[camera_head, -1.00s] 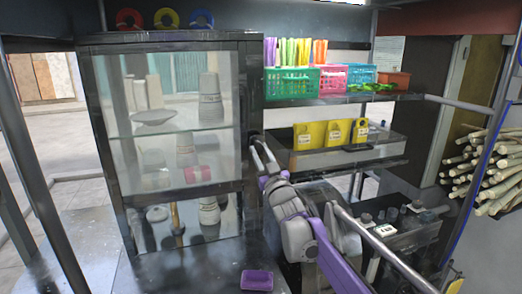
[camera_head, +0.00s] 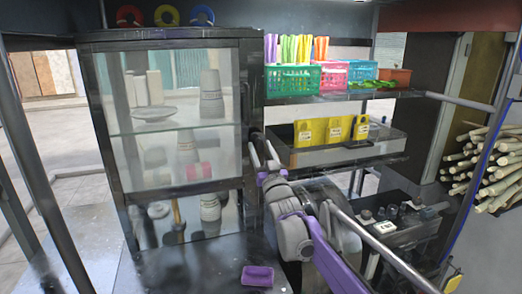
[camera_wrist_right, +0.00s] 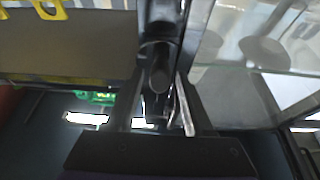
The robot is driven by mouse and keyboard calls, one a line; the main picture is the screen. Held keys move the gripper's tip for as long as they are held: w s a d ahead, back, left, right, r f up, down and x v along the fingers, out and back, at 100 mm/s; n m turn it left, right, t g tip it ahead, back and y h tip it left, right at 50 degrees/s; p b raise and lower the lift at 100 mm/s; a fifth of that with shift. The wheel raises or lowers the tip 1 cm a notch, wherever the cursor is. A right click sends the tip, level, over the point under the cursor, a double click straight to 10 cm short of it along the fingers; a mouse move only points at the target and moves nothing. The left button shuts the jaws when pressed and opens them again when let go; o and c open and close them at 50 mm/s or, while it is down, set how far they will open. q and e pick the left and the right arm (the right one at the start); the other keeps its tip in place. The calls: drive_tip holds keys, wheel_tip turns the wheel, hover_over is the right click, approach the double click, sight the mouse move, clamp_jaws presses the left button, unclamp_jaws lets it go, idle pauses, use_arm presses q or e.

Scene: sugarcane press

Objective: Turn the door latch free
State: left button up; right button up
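The glass-fronted cabinet (camera_head: 243,110) stands left of centre in the head view, its door framed in black. My right gripper (camera_head: 264,148) is at the cabinet's right edge, about mid-height. In the right wrist view my right gripper (camera_wrist_right: 163,85) has its two dark fingers apart, one on each side of a dark rounded knob, seemingly the door latch (camera_wrist_right: 159,72). I cannot tell whether the fingers touch it. In the head view the latch is hidden behind the gripper. My left gripper is not in view.
A shelf to the right holds a green basket (camera_head: 292,79) and other coloured bins. Yellow tags (camera_head: 335,130) stand on a lower tray. Cane stalks (camera_head: 490,168) are stacked at far right. Cups and bowls stand inside the cabinet.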

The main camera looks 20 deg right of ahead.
drive_tip(key=shift+o, duration=0.4)
drive_tip(key=shift+s+f, duration=0.2)
drive_tip(key=shift+s, duration=0.05)
drive_tip(key=b+v, duration=0.2)
drive_tip(key=v, duration=0.8)
drive_tip(key=shift+s, duration=0.1)
